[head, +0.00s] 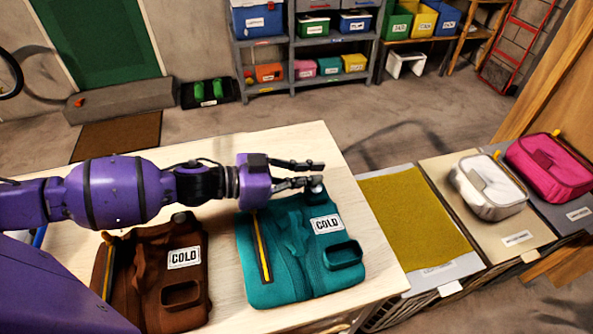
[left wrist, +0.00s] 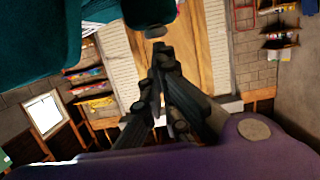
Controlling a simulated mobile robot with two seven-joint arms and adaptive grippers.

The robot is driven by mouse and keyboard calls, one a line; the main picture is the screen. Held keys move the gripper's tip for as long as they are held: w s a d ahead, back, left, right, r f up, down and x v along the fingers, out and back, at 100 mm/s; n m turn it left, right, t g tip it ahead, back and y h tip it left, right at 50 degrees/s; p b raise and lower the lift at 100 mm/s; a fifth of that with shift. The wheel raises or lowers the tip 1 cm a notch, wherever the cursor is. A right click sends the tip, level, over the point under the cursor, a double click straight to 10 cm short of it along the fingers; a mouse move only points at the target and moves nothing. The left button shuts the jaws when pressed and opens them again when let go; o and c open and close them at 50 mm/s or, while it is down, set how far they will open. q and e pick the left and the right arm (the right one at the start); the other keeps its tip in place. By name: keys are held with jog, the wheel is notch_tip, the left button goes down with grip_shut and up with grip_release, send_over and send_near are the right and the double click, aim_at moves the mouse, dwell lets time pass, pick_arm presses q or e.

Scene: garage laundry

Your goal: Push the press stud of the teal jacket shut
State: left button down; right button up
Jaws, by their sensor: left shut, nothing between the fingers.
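The teal jacket (head: 290,275) lies folded on the pale wooden table, with a COLD label, a yellow zip strip and a pocket loop on it. Its grey press stud (head: 316,188) shows at the jacket's far edge. My left gripper (head: 319,173) is shut and empty, its fingertips right at the stud; whether they touch it I cannot tell. In the left wrist view the fingers (left wrist: 160,52) come together just below a small grey disc under dark teal cloth (left wrist: 40,45). Whether the stud is closed I cannot tell. My right gripper is not in view.
A brown jacket (head: 145,285) with a COLD label lies left of the teal one, under my left arm. Right of the table stand a mustard mat (head: 412,215), a white bag (head: 488,185) and a pink bag (head: 548,168). The table's far right corner (head: 305,140) is bare.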

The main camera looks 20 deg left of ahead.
pick_arm(q)
jog(key=s+a+r+p, duration=0.3)
jog(key=s+a+r, duration=0.2)
jog(key=a, duration=0.3)
jog(key=shift+s+r, duration=0.25)
jog(key=shift+r, duration=0.45)
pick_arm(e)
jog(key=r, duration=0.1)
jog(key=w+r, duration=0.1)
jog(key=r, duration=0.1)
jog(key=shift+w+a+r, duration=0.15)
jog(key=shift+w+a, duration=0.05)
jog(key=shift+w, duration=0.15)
